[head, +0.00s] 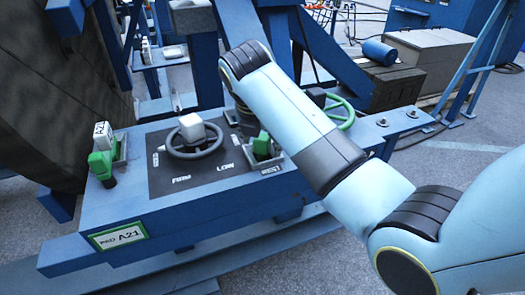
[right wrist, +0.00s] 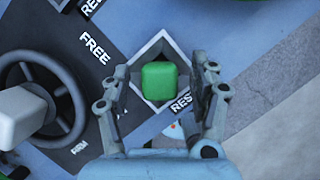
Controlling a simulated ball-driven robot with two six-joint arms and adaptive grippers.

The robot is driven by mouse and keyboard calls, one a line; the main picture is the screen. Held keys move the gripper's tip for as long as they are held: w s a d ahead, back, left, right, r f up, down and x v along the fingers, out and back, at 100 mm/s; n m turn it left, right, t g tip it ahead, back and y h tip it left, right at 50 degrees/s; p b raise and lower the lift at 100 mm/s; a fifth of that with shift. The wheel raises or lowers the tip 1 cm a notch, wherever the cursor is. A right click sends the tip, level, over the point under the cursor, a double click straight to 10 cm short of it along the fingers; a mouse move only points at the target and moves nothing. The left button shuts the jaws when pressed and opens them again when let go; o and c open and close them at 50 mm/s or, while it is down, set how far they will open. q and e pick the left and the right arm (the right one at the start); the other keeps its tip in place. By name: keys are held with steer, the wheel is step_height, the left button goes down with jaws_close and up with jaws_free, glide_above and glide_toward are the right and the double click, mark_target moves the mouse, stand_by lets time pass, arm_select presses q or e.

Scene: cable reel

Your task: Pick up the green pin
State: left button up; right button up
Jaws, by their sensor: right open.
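The green pin (right wrist: 159,82) stands in a square metal holder (right wrist: 160,47) marked REST, seen from above in the right wrist view. In the head view the green pin (head: 262,145) shows at the right of the dark panel, partly behind my right arm. My right gripper (right wrist: 164,70) is open, with one finger on each side of the pin. I see no clear contact between the fingers and the pin. In the head view my right arm hides most of this gripper. My left gripper is out of view.
A grey handwheel with a white block (head: 193,131) sits left of the pin on the dark panel (head: 172,182). A green part (head: 102,163) stands at the far left of the blue bench (head: 215,203). A green wheel (head: 341,110) is at the right, behind my arm.

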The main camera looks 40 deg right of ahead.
steer(key=shift+f, duration=0.2)
jaws_close()
steer(key=shift+r, duration=0.1)
steer(key=shift+w+r, duration=0.1)
steer(key=shift+w, duration=0.05)
stand_by(0.3)
